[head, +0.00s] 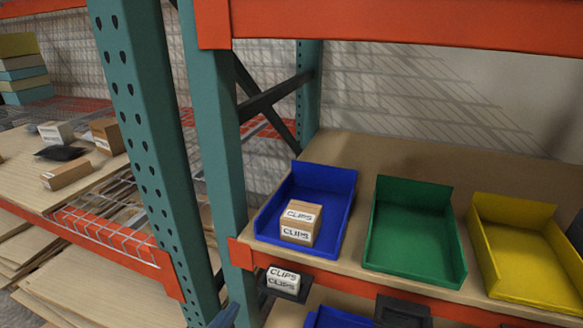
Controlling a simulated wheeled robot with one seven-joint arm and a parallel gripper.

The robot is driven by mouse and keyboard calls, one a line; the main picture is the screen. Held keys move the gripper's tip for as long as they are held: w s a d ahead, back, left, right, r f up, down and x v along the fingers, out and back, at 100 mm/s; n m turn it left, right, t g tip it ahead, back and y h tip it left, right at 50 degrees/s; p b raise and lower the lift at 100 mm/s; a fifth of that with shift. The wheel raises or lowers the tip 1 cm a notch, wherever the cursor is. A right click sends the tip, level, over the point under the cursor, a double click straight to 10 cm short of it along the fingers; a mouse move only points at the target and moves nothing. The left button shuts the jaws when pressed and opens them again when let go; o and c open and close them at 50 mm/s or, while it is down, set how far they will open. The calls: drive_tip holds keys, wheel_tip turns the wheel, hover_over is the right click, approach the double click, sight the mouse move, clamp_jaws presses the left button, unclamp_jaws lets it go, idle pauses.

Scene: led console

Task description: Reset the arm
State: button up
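My gripper is not recognisable in the head view. A dark shape (576,232) cut off by the right edge could be part of my arm, but I cannot tell. A blue bin (333,183) on the shelf holds a brown box (300,222) labelled CLIPS. A green bin (411,225) and a yellow bin (520,245) stand to its right and look empty.
A small CLIPS box (283,279) sits on a black holder below the shelf's orange front beam (345,284). A black object (402,312) is lower right of it. Teal posts (150,140) separate this shelf from the left rack, where boxes (67,175) lie on a wooden board.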

drive_tip(key=s+d+f+m+g+y, duration=0.1)
drive_tip(key=s+d+f+m+y, duration=0.15)
drive_tip(key=d+f+m, duration=0.35)
drive_tip(key=s+d+f+m+y, duration=0.2)
drive_tip(key=s+d+f+m, duration=0.15)
drive_tip(key=d+f, duration=0.45)
drive_tip(key=s+d+r+m+t, duration=0.1)
drive_tip(key=s+d+r+m, duration=0.2)
drive_tip(key=s+m, duration=0.6)
drive_tip(key=s+d+r+m+t, duration=0.1)
drive_tip(key=s+d+r+m, duration=0.3)
drive_tip(key=s+d+m, duration=0.3)
drive_tip(key=s+m+h, duration=0.1)
drive_tip(key=s+m, duration=0.1)
drive_tip(key=m, duration=0.2)
drive_tip(key=shift+s+d+r+t, duration=0.15)
drive_tip(key=shift+d+t, duration=0.05)
drive_tip(key=shift+t, duration=0.2)
